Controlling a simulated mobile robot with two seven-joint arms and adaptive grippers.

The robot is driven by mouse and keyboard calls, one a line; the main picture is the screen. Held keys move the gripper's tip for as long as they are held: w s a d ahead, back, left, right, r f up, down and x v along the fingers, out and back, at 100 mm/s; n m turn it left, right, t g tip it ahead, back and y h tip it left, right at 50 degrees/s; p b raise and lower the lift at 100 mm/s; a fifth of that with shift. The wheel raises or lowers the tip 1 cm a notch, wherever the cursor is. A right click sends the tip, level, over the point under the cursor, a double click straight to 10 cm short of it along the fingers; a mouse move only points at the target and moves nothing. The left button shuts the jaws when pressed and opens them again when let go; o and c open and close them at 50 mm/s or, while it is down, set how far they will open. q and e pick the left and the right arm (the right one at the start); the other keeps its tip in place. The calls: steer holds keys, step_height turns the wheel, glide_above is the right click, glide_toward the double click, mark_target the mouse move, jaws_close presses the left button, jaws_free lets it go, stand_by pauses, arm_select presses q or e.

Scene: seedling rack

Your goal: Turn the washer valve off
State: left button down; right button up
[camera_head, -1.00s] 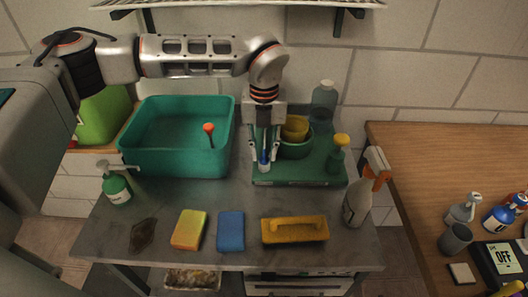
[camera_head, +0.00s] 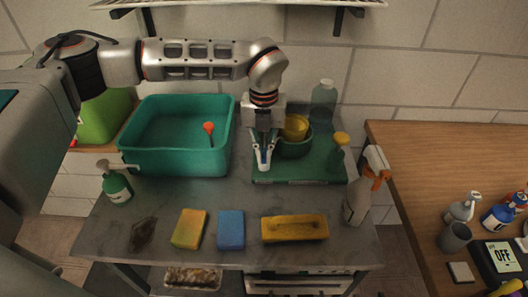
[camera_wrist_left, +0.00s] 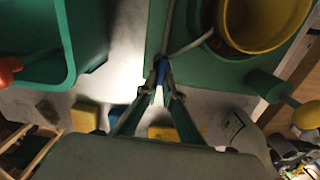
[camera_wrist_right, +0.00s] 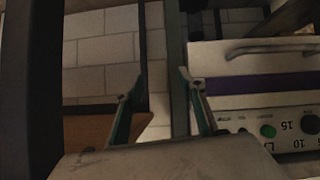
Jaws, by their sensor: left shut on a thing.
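My left gripper (camera_head: 264,168) points down at the front left of the green tray (camera_head: 300,181). It is shut on a small blue piece (camera_wrist_left: 162,70) at the end of a thin grey metal rod (camera_wrist_left: 190,43), which looks like a lever. The fingers hide most of it in the head view. I cannot tell for sure that this is the washer valve. My right gripper (camera_wrist_right: 158,85) is open and empty in the right wrist view, in front of a white panel with a purple band (camera_wrist_right: 265,86).
A green tub (camera_head: 175,166) with an orange-headed tool (camera_head: 208,128) stands left of my left gripper. Yellow and green bowls (camera_head: 296,127) stand close on its right.

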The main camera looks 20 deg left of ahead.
arm_select(q)
steer(key=m, duration=0.2)
steer(key=shift+a+r+m, duration=0.1)
steer(key=shift+a+m, duration=0.05)
steer(key=shift+m, duration=0.25)
steer(key=m, duration=0.2)
steer(key=shift+a+m+p, duration=0.2)
steer(key=shift+m+p, duration=0.2)
steer(key=m, duration=0.2)
steer(key=m+p, duration=0.1)
steer(key=m, duration=0.3)
steer(key=shift+w+a, duration=0.3)
steer(key=m+p, duration=0.1)
steer(key=m, duration=0.2)
steer(key=shift+w+a+m, duration=0.1)
steer(key=shift+w+m, duration=0.05)
steer(key=shift+m, duration=0.15)
steer(key=shift+w+m+p, duration=0.15)
steer(key=shift+m+p, duration=0.2)
steer(key=shift+m, duration=0.75)
arm_select(e)
steer(key=shift+s+d+r+h, duration=0.3)
steer(key=shift+s+d, duration=0.3)
steer(key=shift+d, duration=0.25)
steer(key=shift+r, duration=0.1)
arm_select(q)
steer(key=c, duration=2.2)
jaws_free()
